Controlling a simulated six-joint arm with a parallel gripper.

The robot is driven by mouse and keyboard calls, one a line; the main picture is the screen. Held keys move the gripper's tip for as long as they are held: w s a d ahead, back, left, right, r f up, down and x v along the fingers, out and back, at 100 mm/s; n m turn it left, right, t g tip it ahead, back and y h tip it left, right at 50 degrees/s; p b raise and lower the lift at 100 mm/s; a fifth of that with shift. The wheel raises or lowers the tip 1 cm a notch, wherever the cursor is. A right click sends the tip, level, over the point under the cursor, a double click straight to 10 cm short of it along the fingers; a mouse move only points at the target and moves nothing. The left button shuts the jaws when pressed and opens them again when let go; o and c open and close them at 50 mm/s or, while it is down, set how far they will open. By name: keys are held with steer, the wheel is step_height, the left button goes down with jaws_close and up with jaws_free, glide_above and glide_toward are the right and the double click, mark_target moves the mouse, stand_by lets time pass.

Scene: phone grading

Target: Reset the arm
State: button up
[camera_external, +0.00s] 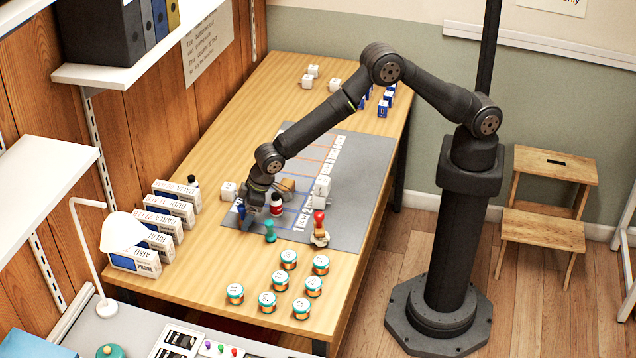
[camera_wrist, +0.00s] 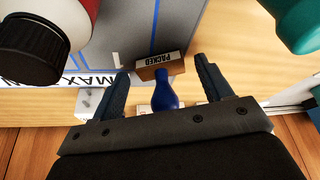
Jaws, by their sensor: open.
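My arm reaches over the grey mat (camera_external: 360,170) on the wooden table, bent low at its left part. My gripper (camera_external: 250,218) is low at the mat's left edge, beside a red and white bottle (camera_external: 276,206). In the wrist view my gripper (camera_wrist: 162,78) is open. A stamp with a blue handle (camera_wrist: 165,95) and a wooden block marked PACKED lies between the fingers, with gaps on both sides. The bottle with its black cap (camera_wrist: 30,48) is at upper left there. A teal thing (camera_wrist: 298,22) is at upper right.
A teal-handled stamp (camera_external: 270,232) and a red-handled stamp (camera_external: 320,228) stand close by on the right. Several round tins (camera_external: 288,258) are at the table's front. Labelled boxes (camera_external: 170,210) line the left edge. The mat's right part is clear.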

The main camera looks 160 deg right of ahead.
step_height(320, 180, up, 4)
steer(key=shift+s+r, duration=0.1)
steer(key=shift+s, duration=0.05)
steer(key=s+d+r, duration=0.1)
steer(key=s+r, duration=0.6)
steer(key=s, duration=0.5)
steer(key=s+d+f+m+g, duration=0.1)
steer(key=s+d+m, duration=0.2)
steer(key=s+d, duration=1.2)
steer(key=shift+h, duration=0.3)
steer(key=w+f, duration=0.2)
steer(key=w, duration=0.1)
steer(key=w+d+f, duration=0.1)
steer(key=w+f, duration=0.1)
steer(key=w, duration=0.1)
steer(key=w+f, duration=0.3)
steer(key=shift+w+d, duration=0.2)
steer(key=shift+d, duration=0.2)
